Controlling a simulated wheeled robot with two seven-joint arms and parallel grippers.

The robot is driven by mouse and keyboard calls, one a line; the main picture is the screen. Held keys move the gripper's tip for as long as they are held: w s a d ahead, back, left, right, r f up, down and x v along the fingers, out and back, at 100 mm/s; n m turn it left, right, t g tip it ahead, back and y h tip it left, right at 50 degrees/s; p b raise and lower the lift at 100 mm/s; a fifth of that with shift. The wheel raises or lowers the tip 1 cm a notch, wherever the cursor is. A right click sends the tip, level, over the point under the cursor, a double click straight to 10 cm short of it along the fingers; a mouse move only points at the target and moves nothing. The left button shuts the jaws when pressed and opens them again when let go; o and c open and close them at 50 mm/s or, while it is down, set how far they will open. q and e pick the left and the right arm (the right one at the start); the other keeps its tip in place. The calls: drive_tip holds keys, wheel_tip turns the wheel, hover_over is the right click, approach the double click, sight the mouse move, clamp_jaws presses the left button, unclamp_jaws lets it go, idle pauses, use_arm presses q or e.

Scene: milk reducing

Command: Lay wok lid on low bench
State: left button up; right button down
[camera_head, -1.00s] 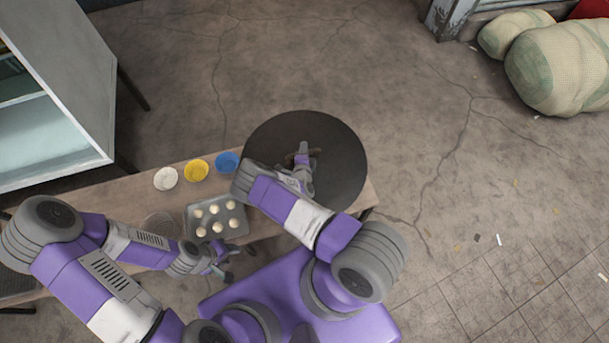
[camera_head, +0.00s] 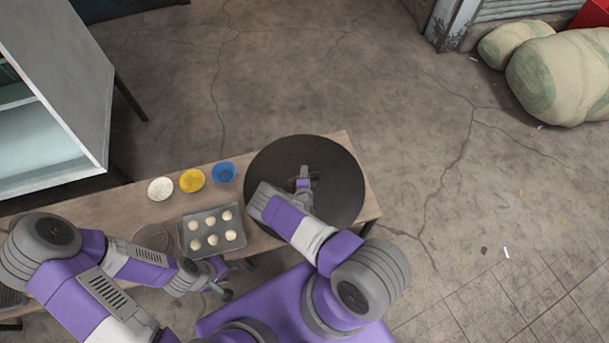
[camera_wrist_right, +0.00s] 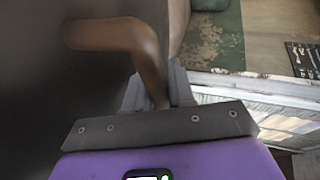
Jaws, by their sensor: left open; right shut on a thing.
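The wok lid (camera_head: 340,165) is a large dark round disc, over the right end of the low wooden bench (camera_head: 358,150) in the head view. My right gripper (camera_head: 303,183) is shut on the lid's brown handle, which shows close up in the right wrist view (camera_wrist_right: 125,42). The lid's dark surface (camera_wrist_right: 50,100) fills the left of that view. I cannot tell whether the lid touches the bench. My left gripper (camera_head: 222,290) is open and empty, off the bench's near edge, below the tray.
A grey cabinet (camera_head: 85,75) stands at far left. Sacks (camera_head: 560,80) lie far right; open floor lies between.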

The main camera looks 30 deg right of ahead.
drive_tip(key=shift+w+r, duration=0.1)
drive_tip(key=shift+r, duration=0.05)
drive_tip(key=c, duration=1)
unclamp_jaws()
drive_tip(key=shift+o, duration=0.2)
drive_tip(key=shift+s+a+r, duration=0.1)
drive_tip(key=shift+s+a, duration=0.1)
drive_tip(key=shift+s, duration=0.1)
drive_tip(key=p+v, duration=0.3)
drive_tip(key=v, duration=0.8)
drive_tip(key=shift+s+p, duration=0.2)
drive_tip(key=shift+p, duration=0.2)
